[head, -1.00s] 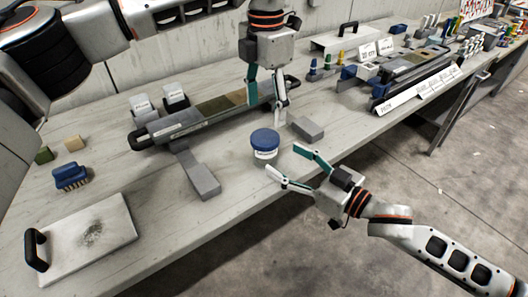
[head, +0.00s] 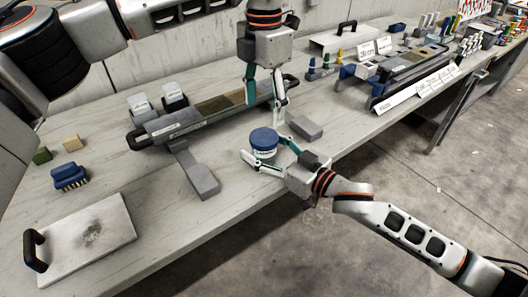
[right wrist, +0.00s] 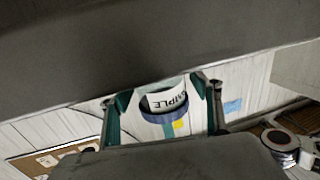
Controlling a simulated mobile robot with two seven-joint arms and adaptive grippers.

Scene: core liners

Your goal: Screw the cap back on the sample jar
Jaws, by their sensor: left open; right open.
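The sample jar (head: 264,154) stands upright on the bench with its blue cap (head: 265,138) on top. I cannot tell whether the cap is threaded down. My right gripper (head: 263,151) is open, low at the bench front, with one finger on each side of the jar. In the right wrist view the jar's white label (right wrist: 165,98) and the blue cap (right wrist: 163,114) show between the two fingers, upside down. My left gripper (head: 265,108) is open and empty, pointing down just behind and above the jar. Contact between the right fingers and jar cannot be told.
A grey block (head: 305,128) lies right of the jar. A long core tray (head: 190,121) lies behind it, with a grey bar (head: 196,172) extending forward. A blue brush (head: 69,177) and a handled plate (head: 85,235) are at left.

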